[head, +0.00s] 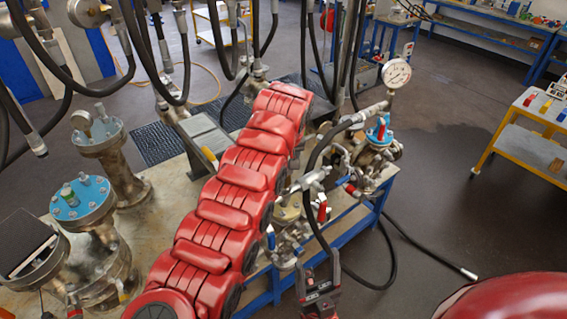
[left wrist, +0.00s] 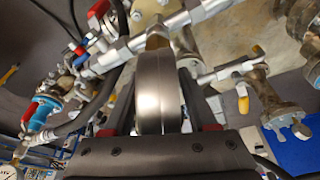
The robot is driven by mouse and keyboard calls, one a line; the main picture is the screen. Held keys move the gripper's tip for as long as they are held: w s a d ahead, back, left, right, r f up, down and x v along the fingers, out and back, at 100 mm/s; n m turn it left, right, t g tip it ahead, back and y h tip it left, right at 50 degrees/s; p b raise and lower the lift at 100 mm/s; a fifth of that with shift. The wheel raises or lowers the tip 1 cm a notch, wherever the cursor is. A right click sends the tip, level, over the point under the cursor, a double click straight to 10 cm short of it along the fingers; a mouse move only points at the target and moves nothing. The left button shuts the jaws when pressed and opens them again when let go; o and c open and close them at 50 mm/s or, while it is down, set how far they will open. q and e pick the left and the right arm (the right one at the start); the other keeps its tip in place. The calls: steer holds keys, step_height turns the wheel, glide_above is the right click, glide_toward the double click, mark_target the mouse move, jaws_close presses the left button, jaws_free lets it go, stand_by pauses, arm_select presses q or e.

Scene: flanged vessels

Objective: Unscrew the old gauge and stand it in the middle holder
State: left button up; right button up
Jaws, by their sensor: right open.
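In the left wrist view a round steel gauge case (left wrist: 158,92) is seen edge-on, its dial hidden. A brass-coloured fitting (left wrist: 157,41) shows at its far end, by a silver pipe. My left gripper (left wrist: 157,72) has its dark fingers on both sides of this case; whether they press on it I cannot tell. In the head view that gripper is hidden behind my red arm. My right gripper (head: 319,272) is open and empty at the bottom of the head view, in front of the bench. Another white-dialled gauge (head: 396,73) stands upright on piping at the right. I cannot make out the middle holder.
Flanged vessels with blue tops (head: 82,197) stand on the bench at left. Black hoses (head: 305,60) hang over the bench. A blue-topped valve assembly (head: 379,137) crowds its right end. A yellow-framed trolley (head: 520,135) stands at far right, with open floor between.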

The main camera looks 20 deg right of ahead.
arm_select(q)
steer(key=shift+o, duration=0.5)
steer(key=shift+r+b, duration=0.1)
steer(key=shift+b, duration=0.2)
steer(key=b+v, duration=0.2)
steer(key=v, duration=0.1)
steer(key=shift+s+r+b, duration=0.1)
steer(key=shift+b, duration=0.25)
steer(key=shift+b+v, duration=0.6)
steer(key=shift+v, duration=0.45)
steer(key=p+v, duration=0.4)
steer(key=v, duration=0.8)
